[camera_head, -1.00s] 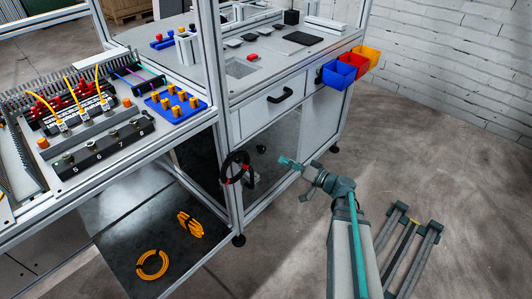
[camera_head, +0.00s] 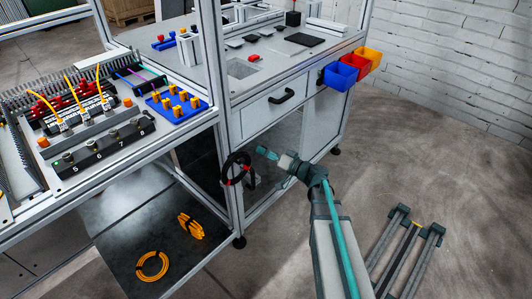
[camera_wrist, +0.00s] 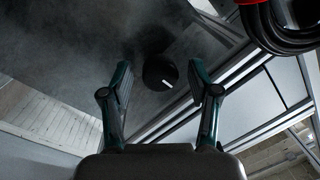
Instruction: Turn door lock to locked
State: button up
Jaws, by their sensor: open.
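The door lock is a round black knob (camera_wrist: 160,70) with a short white mark near its lower edge. It sits on a dark, glossy door panel (camera_wrist: 60,45), which also shows below the drawer in the head view (camera_head: 284,137). My gripper (camera_wrist: 160,82) is open, with one finger either side of the knob in the wrist view. I cannot tell how far apart the fingers and knob are in depth. In the head view my gripper (camera_head: 261,151) is in front of the door and the knob is hidden behind it.
A black ring with red parts (camera_head: 236,169) hangs on the frame post left of my gripper; it shows at upper right in the wrist view (camera_wrist: 285,30). A drawer handle (camera_head: 282,96) is above.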

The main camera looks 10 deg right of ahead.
jog(key=c, duration=1.1)
jog(key=shift+c, duration=0.2)
jog(key=shift+m, duration=0.3)
jog(key=m+t, duration=0.1)
jog(key=m, duration=0.8)
jog(key=m+t, duration=0.1)
jog(key=m, duration=0.8)
jog(key=shift+m+h+b, duration=0.3)
jog(key=shift+h, duration=0.1)
